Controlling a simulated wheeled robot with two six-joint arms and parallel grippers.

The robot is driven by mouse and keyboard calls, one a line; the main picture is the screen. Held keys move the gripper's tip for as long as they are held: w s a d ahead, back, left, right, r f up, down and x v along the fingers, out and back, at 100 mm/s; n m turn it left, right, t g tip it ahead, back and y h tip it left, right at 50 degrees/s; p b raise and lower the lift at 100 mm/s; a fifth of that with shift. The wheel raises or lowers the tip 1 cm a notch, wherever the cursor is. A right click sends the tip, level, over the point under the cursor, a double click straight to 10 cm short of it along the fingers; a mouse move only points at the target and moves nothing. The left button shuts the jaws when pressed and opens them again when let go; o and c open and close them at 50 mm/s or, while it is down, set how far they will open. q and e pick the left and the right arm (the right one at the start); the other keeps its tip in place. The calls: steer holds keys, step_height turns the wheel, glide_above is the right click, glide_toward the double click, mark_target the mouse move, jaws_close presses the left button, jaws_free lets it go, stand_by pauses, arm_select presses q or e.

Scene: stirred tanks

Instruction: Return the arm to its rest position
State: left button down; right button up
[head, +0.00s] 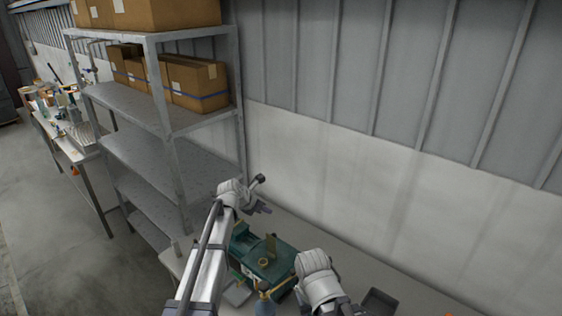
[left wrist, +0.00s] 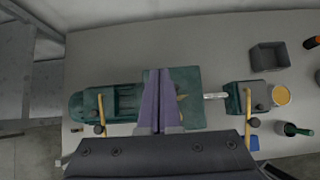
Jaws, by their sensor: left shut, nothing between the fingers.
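My left arm (head: 208,262) reaches up from the bottom of the head view. Its gripper (head: 264,209) is raised over the back of the workbench, by the wall. In the left wrist view the purple-grey fingers (left wrist: 158,100) are pressed together with nothing between them. They are above a green machine (left wrist: 115,98) and hide part of its middle. The machine (head: 268,266) also shows below the gripper in the head view. A pale arm joint of mine (head: 315,275) shows at the lower middle; the right gripper does not show.
A grey metal shelf (head: 150,150) with cardboard boxes (head: 192,82) stands close on the left. The wall (head: 380,170) rises behind the bench. A dark grey bin (head: 379,302) is on the bench at right; it also shows in the left wrist view (left wrist: 270,57).

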arm_select(q)
steer(key=s+a+f+m+g+y, duration=0.2)
steer(key=s+m, duration=0.7)
steer(key=s, duration=0.1)
steer(key=s+a+f+m+g+y, duration=0.1)
steer(key=s+a+f+m+g, duration=0.1)
steer(key=s+m, duration=0.85)
steer(key=s+a+f+m+g+y, duration=0.1)
steer(key=s+a+m+g+y, duration=0.1)
steer(key=s+m, duration=0.75)
steer(key=s+d+f+m+b, duration=0.1)
steer(key=s+d+f+b, duration=0.1)
steer(key=f+b, duration=0.4)
steer(key=s+d+f+m+b, duration=0.1)
steer(key=s+d+f+b, duration=0.1)
steer(key=d+f+b, duration=0.3)
steer(key=s+d+f+m+y+b, duration=0.1)
steer(key=s+d+f+b, duration=0.2)
steer(key=f+b, duration=0.5)
steer(key=shift+d+f+g, duration=0.25)
steer(key=shift+d+g, duration=0.1)
steer(key=shift+g, duration=0.05)
